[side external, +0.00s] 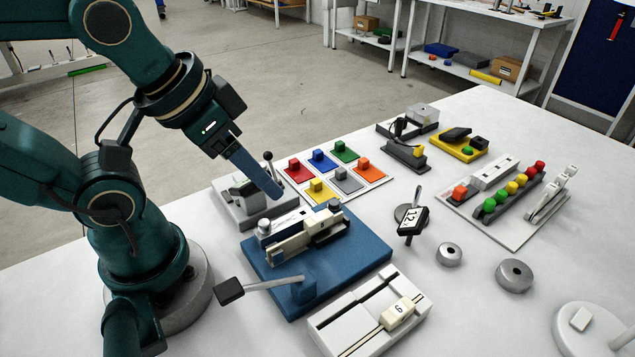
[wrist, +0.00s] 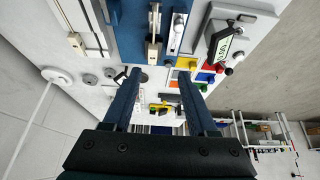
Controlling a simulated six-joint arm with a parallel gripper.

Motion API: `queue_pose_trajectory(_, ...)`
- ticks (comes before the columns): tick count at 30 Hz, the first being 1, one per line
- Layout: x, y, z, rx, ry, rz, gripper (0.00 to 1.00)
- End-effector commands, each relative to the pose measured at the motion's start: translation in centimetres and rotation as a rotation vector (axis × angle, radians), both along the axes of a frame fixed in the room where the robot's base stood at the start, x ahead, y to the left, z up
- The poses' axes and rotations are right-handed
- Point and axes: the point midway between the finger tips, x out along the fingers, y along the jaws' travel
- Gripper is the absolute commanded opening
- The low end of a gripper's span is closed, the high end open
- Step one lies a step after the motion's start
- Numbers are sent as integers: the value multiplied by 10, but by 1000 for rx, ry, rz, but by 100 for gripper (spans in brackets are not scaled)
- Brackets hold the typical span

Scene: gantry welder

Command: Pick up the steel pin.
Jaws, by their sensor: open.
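My gripper (side external: 277,190) hangs above the left rear of the blue base (side external: 262,262), pointing down and to the right. In the wrist view the two blue fingers of my gripper (wrist: 157,77) stand wide apart with nothing held between them. The blue base carries a white and beige clamp-like fixture (side external: 300,235) with small silver round parts at its ends. I cannot pick out the steel pin with certainty in either view. The fixture shows at the top of the wrist view (wrist: 154,38), beyond the fingers.
A grey lever box (side external: 240,199) stands behind the base. Coloured tiles (side external: 340,176) lie beyond it. A tilted display (side external: 412,222), grey rings (side external: 449,254), a white slide unit (side external: 365,318) and a button panel (side external: 505,200) stand around.

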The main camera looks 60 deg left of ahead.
Motion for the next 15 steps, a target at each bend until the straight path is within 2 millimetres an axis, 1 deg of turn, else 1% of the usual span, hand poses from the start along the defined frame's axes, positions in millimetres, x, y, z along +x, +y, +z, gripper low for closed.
queue_pose_trajectory(12,1,0,2,-8,2,15,59)
queue_pose_trajectory(15,4,2,-2,-16,52,44,59)
